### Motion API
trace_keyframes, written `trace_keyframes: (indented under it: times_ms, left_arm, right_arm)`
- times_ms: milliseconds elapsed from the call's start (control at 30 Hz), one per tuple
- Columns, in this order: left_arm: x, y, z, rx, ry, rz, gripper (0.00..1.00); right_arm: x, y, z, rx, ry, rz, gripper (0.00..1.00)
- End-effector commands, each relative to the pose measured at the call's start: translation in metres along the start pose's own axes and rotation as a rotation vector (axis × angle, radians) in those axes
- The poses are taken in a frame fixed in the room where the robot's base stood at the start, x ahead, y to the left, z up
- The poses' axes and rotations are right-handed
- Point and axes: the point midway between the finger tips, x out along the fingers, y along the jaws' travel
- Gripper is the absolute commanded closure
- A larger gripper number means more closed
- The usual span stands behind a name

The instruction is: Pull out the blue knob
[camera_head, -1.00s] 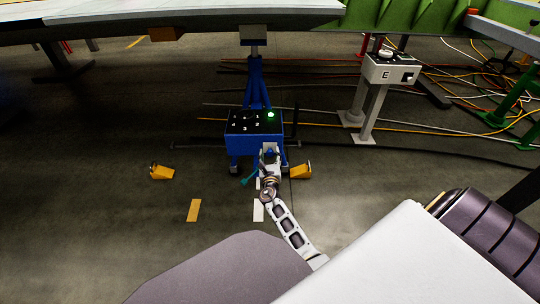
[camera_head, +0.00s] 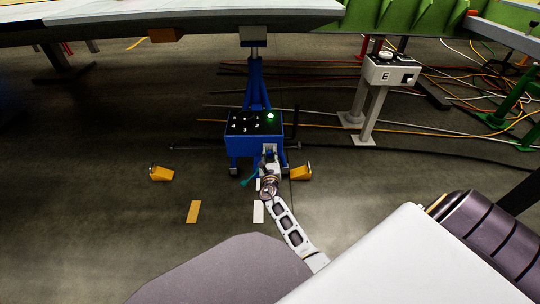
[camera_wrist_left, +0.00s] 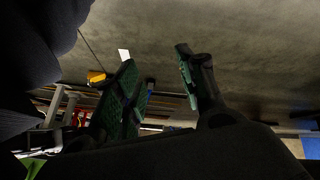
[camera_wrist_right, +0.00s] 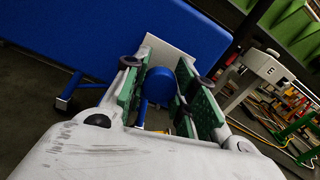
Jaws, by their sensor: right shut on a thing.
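The blue knob (camera_wrist_right: 158,88) is round and sits between the green-padded fingers of my right gripper (camera_wrist_right: 160,98) in the right wrist view. The fingers are shut on its sides. A pale plate (camera_wrist_right: 158,50) is behind the knob, against the blue body of the jig unit. In the head view my right gripper (camera_head: 269,155) is at the front right of the blue unit (camera_head: 245,144), and it hides most of the knob. My left gripper (camera_wrist_left: 160,85) shows only in the left wrist view, with its fingers wide apart and nothing between them.
The unit has a black top panel (camera_head: 246,123) with a green light (camera_head: 270,115). Yellow blocks (camera_head: 162,172) lie on the floor on both sides. A grey pedestal marked E (camera_head: 390,70) stands at the right, near loose cables. A large wing panel (camera_head: 170,18) spans above.

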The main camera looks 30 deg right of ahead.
Motion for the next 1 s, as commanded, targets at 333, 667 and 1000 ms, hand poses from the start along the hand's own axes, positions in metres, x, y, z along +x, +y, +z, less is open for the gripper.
trace_keyframes:
  times_ms: [333, 667, 1000]
  left_arm:
    - [-0.003, 0.000, 0.000, 0.002, -0.010, -0.003, 0.60]
    - [-0.026, 0.003, -0.015, 0.027, -0.051, -0.020, 0.60]
    - [-0.027, 0.002, -0.015, 0.028, -0.058, -0.023, 0.60]
  right_arm:
    - [-0.005, 0.000, 0.002, -0.003, -0.002, 0.000, 1.00]
    - [-0.031, -0.001, 0.003, -0.004, -0.003, 0.000, 1.00]
    - [-0.035, 0.001, 0.001, 0.000, -0.001, -0.001, 1.00]
